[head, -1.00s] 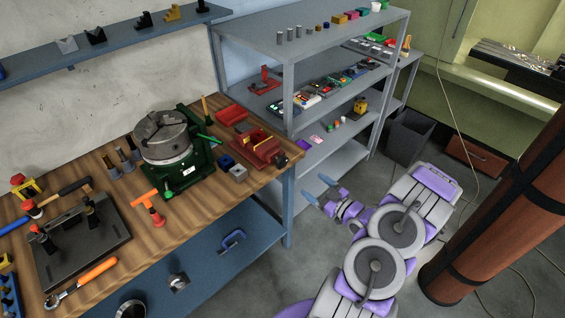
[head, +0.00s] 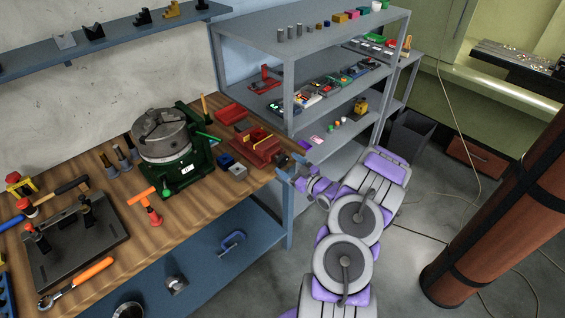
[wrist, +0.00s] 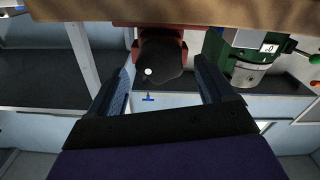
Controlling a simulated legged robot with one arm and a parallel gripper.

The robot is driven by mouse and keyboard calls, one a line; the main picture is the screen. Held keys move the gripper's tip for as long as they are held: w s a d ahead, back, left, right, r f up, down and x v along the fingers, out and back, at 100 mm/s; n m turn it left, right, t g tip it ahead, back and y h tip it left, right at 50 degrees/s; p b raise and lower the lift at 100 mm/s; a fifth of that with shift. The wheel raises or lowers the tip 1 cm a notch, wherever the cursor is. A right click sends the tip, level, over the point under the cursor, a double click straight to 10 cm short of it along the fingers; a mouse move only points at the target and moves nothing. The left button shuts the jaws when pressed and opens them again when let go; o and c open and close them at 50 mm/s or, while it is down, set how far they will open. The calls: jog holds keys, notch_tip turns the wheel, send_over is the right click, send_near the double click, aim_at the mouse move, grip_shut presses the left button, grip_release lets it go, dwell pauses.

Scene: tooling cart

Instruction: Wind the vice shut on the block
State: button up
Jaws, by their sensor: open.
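The red vice (head: 259,153) sits near the right end of the wooden bench, with yellow pieces (head: 247,139) showing between its jaws. I cannot tell whether one of them is the block. A blue block and a grey block (head: 238,171) stand on the bench to its left. My gripper (head: 291,168) is open and empty at the bench's right edge, close to the vice's dark round end (head: 281,159). In the wrist view, this dark end with a white dot shows between my open fingers (wrist: 165,90), and the red vice body (wrist: 124,38) is behind it.
A green-based chuck (head: 180,168) stands left of the vice, and a red tray (head: 230,111) lies behind it. Grey shelving (head: 290,85) rises close behind and to the right of the bench end. The floor in front is clear.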

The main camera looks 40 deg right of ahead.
aim_at(286, 161)
jog(key=shift+w+a+b, duration=0.2)
jog(key=shift+w+b, duration=0.1)
jog(key=shift+w, duration=1.65)
jog(key=c, duration=1)
jog(key=shift+o, duration=0.2)
jog(key=shift+r+m+p, duration=0.15)
jog(key=shift+m+p, duration=0.15)
jog(key=shift+p, duration=0.35)
jog(key=m+p, duration=0.2)
jog(key=shift+d+r+p, duration=0.1)
jog(key=shift+d+p, duration=0.05)
jog(key=shift+p, duration=0.2)
jog(key=m+p, duration=0.4)
jog(key=m, duration=0.1)
jog(key=shift+d, duration=0.15)
jog(key=m, duration=0.1)
jog(key=m+p, duration=0.1)
jog(key=m, duration=0.3)
jog(key=shift+d+f+p, duration=0.1)
jog(key=shift+f+p, duration=0.15)
jog(key=shift+p, duration=0.05)
jog(key=shift+f+m, duration=0.2)
jog(key=shift+m, duration=2)
